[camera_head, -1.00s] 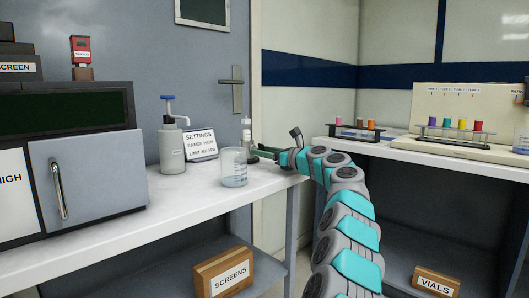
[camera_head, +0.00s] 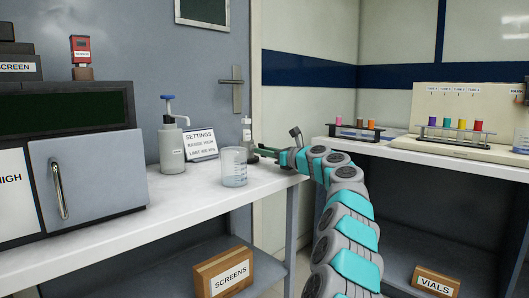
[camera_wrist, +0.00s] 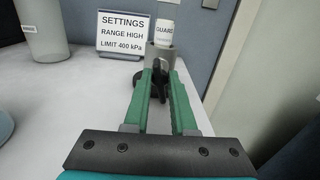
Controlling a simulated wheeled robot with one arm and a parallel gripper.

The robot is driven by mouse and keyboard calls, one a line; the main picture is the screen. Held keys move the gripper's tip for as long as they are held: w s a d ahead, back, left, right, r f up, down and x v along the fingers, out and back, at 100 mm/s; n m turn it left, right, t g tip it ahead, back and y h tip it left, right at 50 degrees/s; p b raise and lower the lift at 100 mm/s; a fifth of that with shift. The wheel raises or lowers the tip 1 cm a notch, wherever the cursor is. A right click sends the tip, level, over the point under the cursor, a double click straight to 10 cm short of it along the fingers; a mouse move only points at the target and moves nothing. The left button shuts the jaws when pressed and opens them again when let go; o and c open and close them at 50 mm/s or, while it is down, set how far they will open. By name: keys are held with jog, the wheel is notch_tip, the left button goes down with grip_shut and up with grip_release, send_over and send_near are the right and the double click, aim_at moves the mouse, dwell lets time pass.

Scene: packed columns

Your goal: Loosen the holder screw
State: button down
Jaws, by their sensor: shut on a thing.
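A grey holder (camera_wrist: 160,52) with a white cartridge marked GUARD (camera_wrist: 164,31) in it stands at the back of the white bench. In the head view the white cartridge (camera_head: 246,124) shows behind the clear beaker, near the bench's right end. My gripper (camera_wrist: 160,78) reaches to the front of the holder. Its green fingers are shut on the dark holder screw (camera_wrist: 157,94), which shows between them. The fingers hide part of the screw and of the holder's lower front. In the head view my gripper (camera_head: 262,152) is small and its grip is hard to see.
A clear beaker (camera_head: 234,170), a grey pump bottle (camera_head: 172,148) and a settings card (camera_head: 200,144) stand left of my gripper. The card reads range high, limit 400 kPa (camera_wrist: 122,35). A wall is close behind. The bench front (camera_head: 150,222) is clear.

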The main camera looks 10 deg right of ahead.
jog(key=shift+r+n+p, duration=0.1)
jog(key=shift+n+p, duration=0.2)
jog(key=shift+n+p, duration=0.8)
jog(key=shift+n, duration=0.4)
jog(key=n, duration=0.2)
jog(key=shift+n, duration=0.4)
jog(key=n+b, duration=0.2)
jog(key=n, duration=0.1)
jog(key=shift+f+n, duration=0.2)
jog(key=shift+n, duration=0.1)
jog(key=n+b, duration=0.1)
jog(key=n, duration=0.1)
jog(key=n+b, duration=0.2)
jog(key=n, duration=0.1)
jog(key=shift+a+f, duration=0.1)
jog(key=shift+f, duration=0.1)
jog(key=n+b, duration=0.1)
jog(key=n, duration=0.2)
jog(key=shift+r, duration=0.1)
jog(key=shift+n+b, duration=0.7)
jog(key=shift+n, duration=0.6)
